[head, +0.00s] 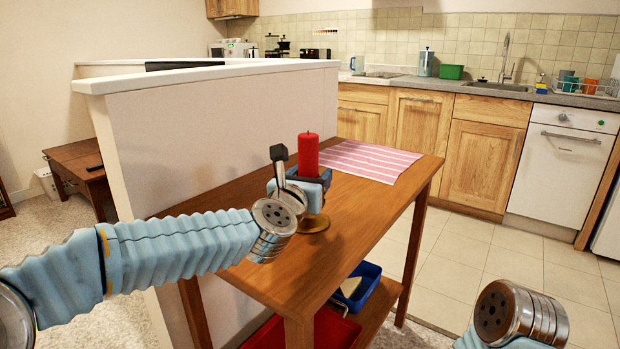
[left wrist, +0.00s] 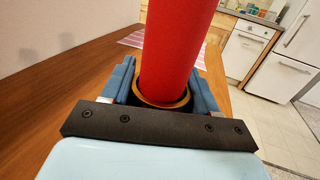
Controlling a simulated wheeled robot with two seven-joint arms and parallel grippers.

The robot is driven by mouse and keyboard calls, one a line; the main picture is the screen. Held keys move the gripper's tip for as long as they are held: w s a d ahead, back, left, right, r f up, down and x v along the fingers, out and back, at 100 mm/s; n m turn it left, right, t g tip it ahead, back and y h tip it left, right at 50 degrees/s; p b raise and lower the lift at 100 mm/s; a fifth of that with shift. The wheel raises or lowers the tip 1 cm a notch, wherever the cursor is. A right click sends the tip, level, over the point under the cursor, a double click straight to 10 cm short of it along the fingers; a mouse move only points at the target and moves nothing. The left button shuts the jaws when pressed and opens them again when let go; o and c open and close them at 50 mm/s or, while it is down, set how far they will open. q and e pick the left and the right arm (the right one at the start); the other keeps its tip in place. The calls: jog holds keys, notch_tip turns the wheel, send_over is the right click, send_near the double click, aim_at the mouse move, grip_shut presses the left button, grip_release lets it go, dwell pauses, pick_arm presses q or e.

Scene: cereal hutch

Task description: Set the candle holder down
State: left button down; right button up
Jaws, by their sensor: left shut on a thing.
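The candle holder (head: 315,224) is a brass-coloured piece with a round base and a thick red candle (head: 308,152) standing upright in it. My left gripper (head: 312,186) is shut on the holder below the candle. In the left wrist view, the holder's brass rim (left wrist: 163,101) shows between the blue finger pads, with the candle (left wrist: 178,45) rising from it. The base is over the wooden table (head: 365,215), very close to its top or touching it; I cannot tell which. My right gripper is not in view; only part of my right arm shows at lower right.
A pink striped mat (head: 370,160) lies on the table's far end. A white half wall (head: 215,125) runs along the table's left side. The tabletop right of the holder is clear. Below are a blue bin (head: 358,286) and a red tray (head: 335,328).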

pick_arm(q)
jog(key=shift+f, duration=0.1)
jog(key=shift+c, duration=1.5)
grip_release()
jog(key=b+v, duration=0.2)
jog(key=v, duration=1)
jog(key=shift+b, duration=0.3)
